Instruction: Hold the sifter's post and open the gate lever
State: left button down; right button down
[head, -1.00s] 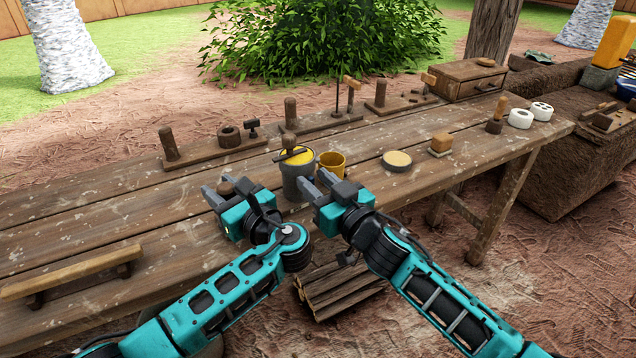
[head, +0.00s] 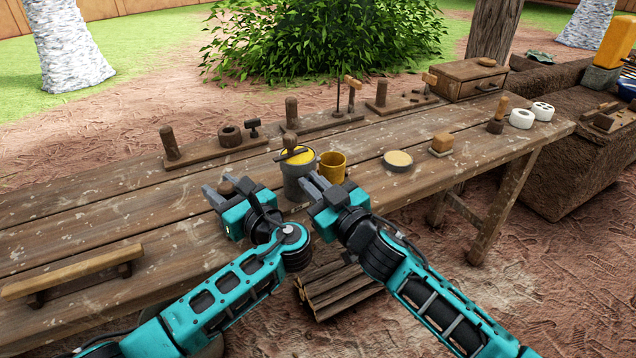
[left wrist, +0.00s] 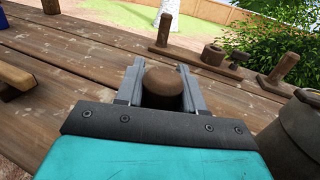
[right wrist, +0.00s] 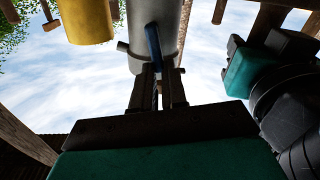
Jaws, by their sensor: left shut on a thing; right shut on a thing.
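The sifter's post is a brown, round-topped peg; its top shows in the left wrist view (left wrist: 164,86) and partly in the head view (head: 227,187). My left gripper (head: 220,192) is shut on this post, one finger on each side. The sifter is a grey canister (head: 296,188) holding yellow material, to the right of the post. In the right wrist view, a narrow blue gate lever (right wrist: 153,48) lies against the grey canister wall (right wrist: 140,20). My right gripper (right wrist: 156,82) is shut on the lever's near end. In the head view the lever is hidden.
A yellow cup (head: 331,168) stands just right of the sifter, with a shallow dish (head: 397,161) beyond it. Wooden peg boards (head: 215,148) line the table's back edge. A raised wooden bar (head: 72,272) is at left. The table between is mostly clear.

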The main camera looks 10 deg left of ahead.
jog(key=shift+s+a+f+n, duration=0.1)
jog(key=shift+s+a+n, duration=0.05)
jog(key=shift+n, duration=0.4)
jog(key=shift+s+a+f+n, duration=0.1)
jog(key=shift+n, duration=0.45)
jog(key=c, duration=1.2)
grip_release()
jog(key=shift+o, duration=0.2)
jog(key=v, duration=1.2)
